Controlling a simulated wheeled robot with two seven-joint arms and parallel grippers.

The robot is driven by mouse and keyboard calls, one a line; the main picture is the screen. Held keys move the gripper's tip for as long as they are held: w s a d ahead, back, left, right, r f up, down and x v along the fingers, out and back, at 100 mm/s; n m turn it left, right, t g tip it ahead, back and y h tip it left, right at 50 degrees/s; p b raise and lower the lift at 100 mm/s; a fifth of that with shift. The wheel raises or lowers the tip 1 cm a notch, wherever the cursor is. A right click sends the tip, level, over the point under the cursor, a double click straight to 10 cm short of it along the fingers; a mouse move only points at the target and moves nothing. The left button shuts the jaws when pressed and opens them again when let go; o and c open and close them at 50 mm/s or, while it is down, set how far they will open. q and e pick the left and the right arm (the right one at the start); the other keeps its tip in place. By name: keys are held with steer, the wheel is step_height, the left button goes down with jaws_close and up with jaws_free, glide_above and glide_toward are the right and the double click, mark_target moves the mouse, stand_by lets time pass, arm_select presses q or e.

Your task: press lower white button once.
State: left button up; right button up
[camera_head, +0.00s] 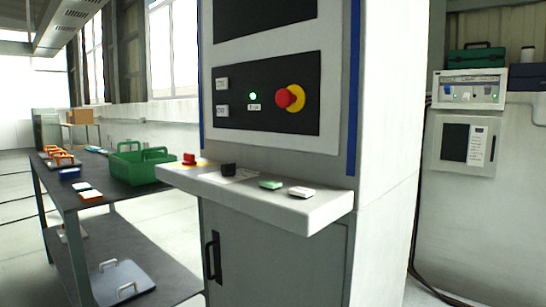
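A grey-white machine cabinet (270,175) stands in the middle with a white ledge (325,212) jutting from its front. On the ledge a white button-like piece (301,192) lies at the right end, beside a green one (271,184), a black knob (229,169) and a red knob (189,159). On the black panel (290,125) above are two small whitish rectangles, an upper one (222,84) and a lower one (222,110); I cannot tell whether they are buttons or labels. Neither of my grippers is in view.
A red emergency-stop knob on a yellow base (291,98) and a lit green lamp (253,96) share the panel. A dark table (125,198) with a green crate (127,171) stands left. A wall-mounted control box (468,90) is at right. Floor between table and back wall is open.

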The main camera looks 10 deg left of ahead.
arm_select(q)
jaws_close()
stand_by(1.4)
